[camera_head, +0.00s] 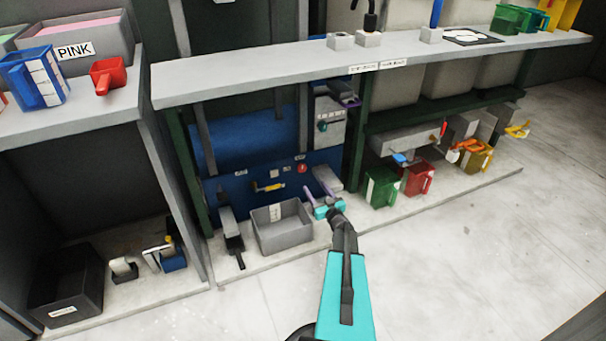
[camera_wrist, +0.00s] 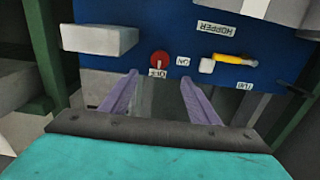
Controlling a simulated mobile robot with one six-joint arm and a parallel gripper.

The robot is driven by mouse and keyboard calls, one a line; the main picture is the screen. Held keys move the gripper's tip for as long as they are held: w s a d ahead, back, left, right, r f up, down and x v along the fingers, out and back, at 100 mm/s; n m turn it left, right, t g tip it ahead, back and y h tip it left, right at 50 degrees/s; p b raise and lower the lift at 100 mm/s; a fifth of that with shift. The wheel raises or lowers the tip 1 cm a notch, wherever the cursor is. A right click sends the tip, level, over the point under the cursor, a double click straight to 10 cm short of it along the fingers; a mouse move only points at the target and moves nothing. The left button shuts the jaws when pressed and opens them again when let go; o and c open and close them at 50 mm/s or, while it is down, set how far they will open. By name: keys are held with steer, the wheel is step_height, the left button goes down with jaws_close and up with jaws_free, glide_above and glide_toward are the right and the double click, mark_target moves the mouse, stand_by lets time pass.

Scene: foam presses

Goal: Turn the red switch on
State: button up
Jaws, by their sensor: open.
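The red switch (camera_wrist: 159,60) is a round red knob on a blue panel (camera_wrist: 185,75). In the wrist view it lies just beyond the fingertips, roughly centred between them. An OFF label is at its lower edge and an ON label is to its right, both upside down. Which way the knob points is too small to tell. The switch also shows as a small red spot in the head view (camera_head: 302,168). My gripper (camera_wrist: 159,79) has two purple fingers spread apart with nothing between them. It also shows in front of the panel in the head view (camera_head: 315,189).
A yellow-handled lever (camera_wrist: 233,60) sits beside the switch, near a HOPPER label. A grey block (camera_wrist: 98,39) sticks out on the other side. In the head view, a grey bin (camera_head: 283,236) stands below the panel. A grey shelf (camera_head: 250,82) runs above.

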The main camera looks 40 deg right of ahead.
mark_target(302, 169)
steer(key=shift+w, duration=0.1)
steer(key=b+x, duration=0.3)
steer(key=x, duration=0.9)
steer(key=shift+b+x, duration=0.3)
steer(key=shift+x, duration=0.5)
steer(key=c, duration=1)
